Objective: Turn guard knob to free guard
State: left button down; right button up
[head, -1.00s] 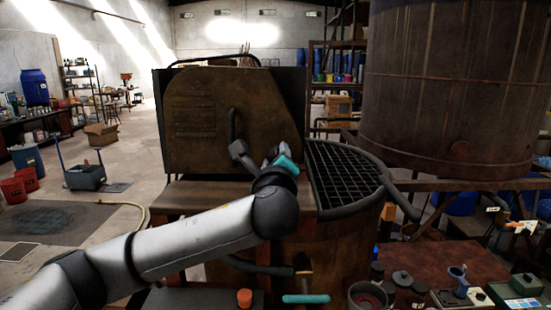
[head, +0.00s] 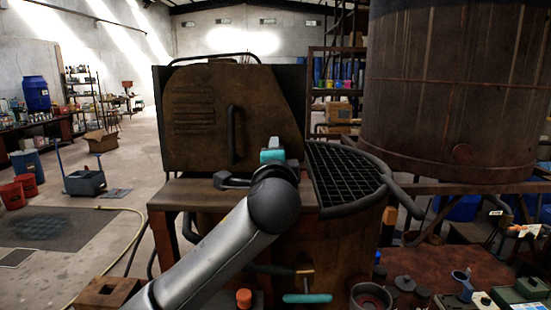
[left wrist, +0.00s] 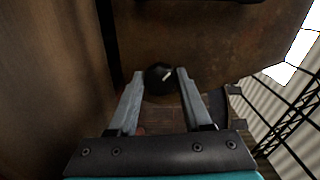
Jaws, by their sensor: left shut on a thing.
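The guard knob (left wrist: 160,78) is a round black knob with a white mark, seen between my fingers in the left wrist view. My left gripper (left wrist: 159,73) has a finger on each side of it and is shut on it. A dark mesh guard (head: 343,178) with a thick rim lies over the vat top, right of my gripper. My right gripper is not in view.
A large rusty tank (head: 455,90) hangs at the right. A teal-handled valve (head: 307,298) and an orange knob (head: 244,299) are low in front. A bench (head: 430,262) with cups and boxes stands at right. Open floor lies at left.

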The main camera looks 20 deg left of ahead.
pick_arm(q)
jog(key=n, duration=0.4)
jog(key=shift+f+n, duration=0.15)
jog(key=shift+n, duration=0.15)
jog(key=shift+n+b, duration=0.4)
jog(key=shift+n, duration=1.2)
jog(key=shift+c, duration=1.6)
grip_release()
jog(key=b+v, duration=0.2)
jog(key=v, duration=1.3)
jog(key=shift+b, duration=0.3)
jog(key=shift+s+d, duration=0.1)
jog(key=shift+s, duration=0.05)
